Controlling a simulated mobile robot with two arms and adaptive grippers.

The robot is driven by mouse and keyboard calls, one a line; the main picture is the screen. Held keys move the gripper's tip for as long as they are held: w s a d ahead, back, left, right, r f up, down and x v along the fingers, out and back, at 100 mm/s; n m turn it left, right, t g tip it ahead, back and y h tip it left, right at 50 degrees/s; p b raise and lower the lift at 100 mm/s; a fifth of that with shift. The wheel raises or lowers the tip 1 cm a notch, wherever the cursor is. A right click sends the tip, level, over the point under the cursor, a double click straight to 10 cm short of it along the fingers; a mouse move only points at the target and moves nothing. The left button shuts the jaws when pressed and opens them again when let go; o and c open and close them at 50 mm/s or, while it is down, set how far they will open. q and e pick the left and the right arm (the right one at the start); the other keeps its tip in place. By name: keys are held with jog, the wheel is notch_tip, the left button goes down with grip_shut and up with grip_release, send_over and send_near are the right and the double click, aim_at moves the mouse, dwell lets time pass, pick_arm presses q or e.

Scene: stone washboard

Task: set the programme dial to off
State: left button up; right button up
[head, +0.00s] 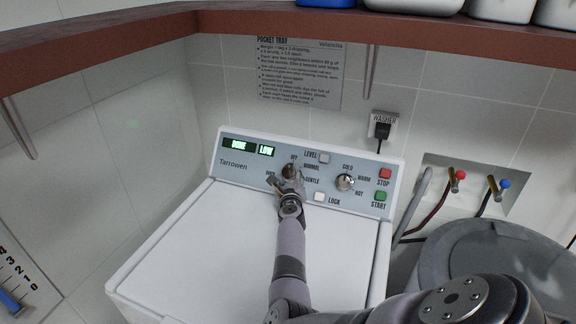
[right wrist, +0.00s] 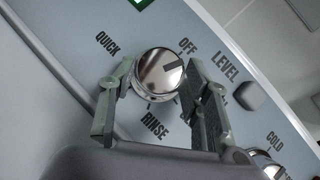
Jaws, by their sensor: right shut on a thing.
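The programme dial (right wrist: 158,75) is a round, shiny metal knob with a dark mark on its face. In the right wrist view the mark points to the right and slightly up, a little below the word OFF. QUICK and RINSE also show around it; other labels are hidden by a finger. My right gripper (head: 290,182) is shut on the dial, one finger on each side; it also shows in the right wrist view (right wrist: 155,100). In the head view the gripper partly covers the dial (head: 290,171). My left gripper is out of view.
The panel's displays (head: 250,147) read DONE and LOW. A second knob (head: 345,182) with COLD, WARM and HOT, a LEVEL button (head: 324,158), LOCK (head: 320,197), red STOP (head: 385,174) and green START (head: 380,196) lie close right. A brown shelf (head: 130,35) hangs above.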

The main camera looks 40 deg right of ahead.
jog(key=n+y+p, duration=0.1)
jog(key=n+p, duration=0.1)
jog(key=n+y+p, duration=0.1)
jog(key=n+p, duration=0.1)
jog(key=shift+d+r+y, duration=0.15)
jog(key=shift+r+y, duration=0.15)
jog(key=shift+r, duration=0.1)
jog(key=shift+f+n+y+p, duration=0.15)
jog(key=shift+n+y+p, duration=0.15)
jog(key=shift+n+p, duration=0.4)
jog(key=o, duration=1.2)
jog(key=shift+c, duration=0.2)
jog(key=v, duration=0.7)
jog(key=shift+s, duration=0.35)
